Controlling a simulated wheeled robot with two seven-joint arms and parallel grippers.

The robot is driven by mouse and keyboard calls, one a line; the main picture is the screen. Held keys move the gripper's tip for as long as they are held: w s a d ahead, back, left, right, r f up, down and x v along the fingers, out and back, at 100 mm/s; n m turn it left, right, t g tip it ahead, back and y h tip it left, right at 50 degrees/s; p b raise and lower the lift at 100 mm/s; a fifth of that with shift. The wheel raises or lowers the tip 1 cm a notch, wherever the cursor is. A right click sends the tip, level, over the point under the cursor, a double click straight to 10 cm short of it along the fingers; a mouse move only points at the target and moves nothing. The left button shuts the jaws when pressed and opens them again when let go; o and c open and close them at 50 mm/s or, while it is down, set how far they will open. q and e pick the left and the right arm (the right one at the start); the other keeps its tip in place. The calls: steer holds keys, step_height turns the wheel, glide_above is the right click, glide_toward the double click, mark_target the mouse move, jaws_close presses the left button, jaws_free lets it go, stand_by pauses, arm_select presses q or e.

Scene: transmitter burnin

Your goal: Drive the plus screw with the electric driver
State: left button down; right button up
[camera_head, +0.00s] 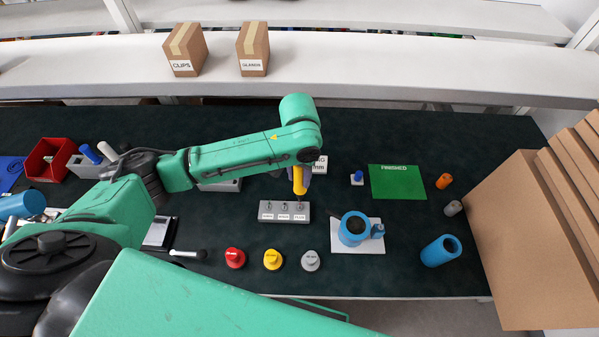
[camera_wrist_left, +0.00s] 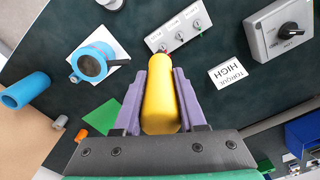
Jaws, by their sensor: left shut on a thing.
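My left gripper (camera_wrist_left: 163,75) has purple fingers shut on the yellow electric driver (camera_wrist_left: 160,100), which also shows in the head view (camera_head: 299,181). The driver points down, with its lower end at the right end of a grey block (camera_head: 268,217). The block carries three labelled screw positions in a row; the right one in the head view is labelled PLUS (camera_head: 300,218). In the left wrist view the driver's front end meets the near-left end of the block (camera_wrist_left: 180,44). The driver hides its tip, so contact with the plus screw is unclear. My right gripper is out of view.
A white TORQUE HIGH card (camera_wrist_left: 232,74) and a grey knob box (camera_wrist_left: 262,42) stand behind the block. A blue cup-like part (camera_head: 352,229) on a white plate is to the right. Red (camera_head: 235,259), yellow (camera_head: 273,260) and grey (camera_head: 310,262) knobs line the front. A green FINISHED mat (camera_head: 397,186) lies right.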

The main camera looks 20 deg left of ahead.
arm_select(q)
steer(key=shift+w+a, duration=0.2)
steer(key=shift+w, duration=0.1)
steer(key=shift+w+a+f+p, duration=0.15)
steer(key=shift+w+p, duration=0.25)
steer(key=shift+p, duration=0.3)
step_height(320, 180, down, 4)
steer(key=shift+r+b, duration=0.15)
steer(key=shift+b, duration=0.85)
steer(key=shift+s+d+f, duration=0.15)
steer(key=shift+d+f, duration=0.05)
steer(key=shift+f, duration=0.35)
steer(key=shift+w+a+f, duration=0.1)
steer(key=shift+w+f, duration=0.15)
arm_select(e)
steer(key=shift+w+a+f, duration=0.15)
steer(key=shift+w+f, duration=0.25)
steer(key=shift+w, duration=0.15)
arm_select(q)
steer(key=shift+s, duration=0.15)
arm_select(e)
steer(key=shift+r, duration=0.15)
arm_select(q)
steer(key=shift+f, duration=0.35)
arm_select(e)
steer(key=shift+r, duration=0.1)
